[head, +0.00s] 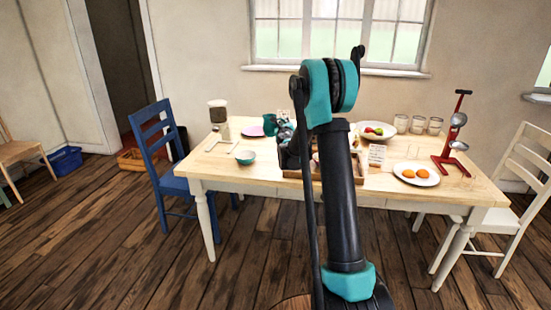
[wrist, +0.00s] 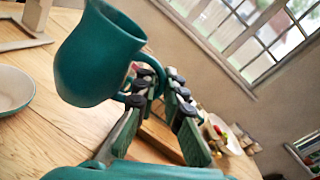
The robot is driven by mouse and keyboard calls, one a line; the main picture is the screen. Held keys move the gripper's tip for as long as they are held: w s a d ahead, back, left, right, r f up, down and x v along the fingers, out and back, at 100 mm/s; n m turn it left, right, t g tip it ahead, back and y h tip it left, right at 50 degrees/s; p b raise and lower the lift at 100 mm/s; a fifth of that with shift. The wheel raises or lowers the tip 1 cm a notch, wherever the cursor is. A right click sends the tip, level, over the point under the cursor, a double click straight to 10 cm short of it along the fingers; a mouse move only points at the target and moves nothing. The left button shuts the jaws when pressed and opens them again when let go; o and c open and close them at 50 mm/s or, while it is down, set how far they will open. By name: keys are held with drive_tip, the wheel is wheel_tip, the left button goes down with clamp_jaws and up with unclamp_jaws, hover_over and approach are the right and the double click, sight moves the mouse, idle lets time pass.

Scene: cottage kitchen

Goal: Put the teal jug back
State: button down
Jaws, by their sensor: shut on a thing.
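The teal jug (wrist: 95,58) fills the upper left of the wrist view, with its handle toward my gripper (wrist: 158,88). The fingers are shut at the handle, one on each side of it. The jug looks upright relative to the table; I cannot tell whether its base touches the wood. In the head view the jug (head: 270,125) shows small at the back of the table, left of my gripper (head: 286,134), partly hidden by my arm.
A wooden tray (head: 291,174) lies behind my arm. A fruit bowl (head: 376,137), several glasses (head: 418,125), a plate of oranges (head: 428,181) and a red press (head: 455,135) stand right.

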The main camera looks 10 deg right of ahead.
wheel_tip(320, 180, down, 16)
drive_tip(key=shift+f, duration=0.1)
idle(0.5)
drive_tip(key=shift+f, duration=0.55)
drive_tip(key=c, duration=1.6)
unclamp_jaws()
